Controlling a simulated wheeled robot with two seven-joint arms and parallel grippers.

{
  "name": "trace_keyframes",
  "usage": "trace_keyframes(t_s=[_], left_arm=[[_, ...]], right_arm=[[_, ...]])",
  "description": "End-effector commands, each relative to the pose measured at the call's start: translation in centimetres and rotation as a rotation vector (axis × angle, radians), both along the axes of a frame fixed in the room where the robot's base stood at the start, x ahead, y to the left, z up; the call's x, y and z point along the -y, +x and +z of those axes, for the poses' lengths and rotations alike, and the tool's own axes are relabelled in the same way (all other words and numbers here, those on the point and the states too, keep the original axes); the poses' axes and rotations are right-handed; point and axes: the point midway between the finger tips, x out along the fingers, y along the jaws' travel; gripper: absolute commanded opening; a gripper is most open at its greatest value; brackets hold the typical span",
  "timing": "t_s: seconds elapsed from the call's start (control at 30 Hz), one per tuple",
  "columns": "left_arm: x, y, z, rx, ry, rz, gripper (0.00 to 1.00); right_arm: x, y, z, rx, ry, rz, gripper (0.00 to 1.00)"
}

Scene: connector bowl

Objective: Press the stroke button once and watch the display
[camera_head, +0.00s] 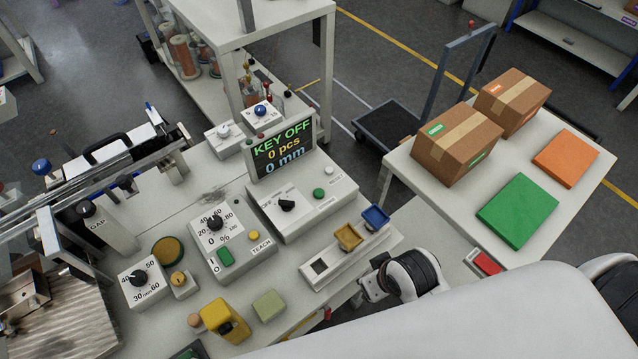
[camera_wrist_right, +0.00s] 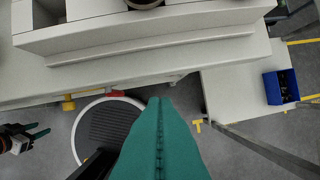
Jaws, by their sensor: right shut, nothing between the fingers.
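The display (camera_head: 283,149) stands on a white control box in the head view and reads KEY OFF, 0 pcs, 0 mm. Below it the box (camera_head: 300,222) has a black selector knob (camera_head: 287,204) beside the word OFF, a green button (camera_head: 319,194) and a white button (camera_head: 328,171) marked RESET. The green button's label is too small to read surely. My right gripper (camera_wrist_right: 160,140) is shut and empty in the wrist view. In the head view my right wrist is right of the box, apart from it. What looks like my left gripper (camera_wrist_right: 32,136) shows small at the wrist view's left edge.
A speed dial box (camera_head: 227,240) stands left. Cartons (camera_head: 457,143) and green and orange pads (camera_head: 518,210) lie on the right table.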

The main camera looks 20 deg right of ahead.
Motion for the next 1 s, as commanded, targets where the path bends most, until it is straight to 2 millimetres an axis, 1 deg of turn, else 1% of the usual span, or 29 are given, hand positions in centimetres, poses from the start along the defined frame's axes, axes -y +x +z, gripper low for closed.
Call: trace_keyframes(t_s=[0.03,0.1,0.2,0.27,0.3,0.37,0.4,0.47,0.5,0.57,0.6,0.7,0.8,0.9,1.0], left_arm=[[0.0,0.0,0.9,-0.001,0.000,-0.001,0.47],[0.0,0.0,1.1,-0.001,-0.001,-0.001,0.47],[0.0,-0.1,1.4,-0.002,0.000,-0.002,0.47],[0.0,-0.2,1.5,-0.003,0.000,-0.002,0.47],[0.0,-0.2,1.5,-0.003,0.000,-0.002,0.47],[0.0,-0.2,1.4,-0.003,0.000,-0.002,0.47],[0.0,-0.2,1.4,-0.003,0.000,-0.002,0.47],[0.0,-0.2,1.5,-0.003,0.000,-0.002,0.47],[0.0,-0.2,1.5,-0.003,0.000,-0.002,0.47],[0.0,-0.2,1.5,-0.003,0.000,-0.002,0.47],[0.0,-0.2,1.5,-0.003,0.000,-0.002,0.47],[0.0,-0.2,1.5,-0.003,0.000,-0.002,0.47],[0.0,-0.2,1.6,-0.003,0.000,-0.002,0.47],[0.0,-0.2,1.6,-0.003,0.000,-0.002,0.47],[0.0,-0.2,1.6,-0.003,0.000,-0.001,0.47]], right_arm=[[-0.3,0.4,2.6,0.025,0.012,0.012,0.00],[-1.5,1.9,4.5,0.067,0.051,0.050,0.00],[-3.8,4.2,6.7,0.128,0.125,0.117,0.00],[-5.3,5.7,7.6,0.161,0.175,0.165,0.00],[-6.4,6.9,7.9,0.182,0.214,0.198,0.00],[-7.9,8.8,8.2,0.205,0.271,0.245,0.00],[-8.7,10.0,8.5,0.215,0.311,0.274,0.00],[-9.7,12.0,9.0,0.221,0.371,0.307,0.00],[-9.9,13.3,9.3,0.217,0.407,0.317,0.00],[-9.7,15.3,9.8,0.205,0.456,0.313,0.00],[-9.2,16.6,10.2,0.196,0.485,0.297,0.00],[-7.4,19.6,11.3,0.179,0.541,0.229,0.00],[-5.5,21.8,12.4,0.172,0.582,0.157,0.00],[-4.3,23.0,13.1,0.171,0.604,0.111,0.00],[-3.9,23.5,13.4,0.172,0.616,0.093,0.00]])
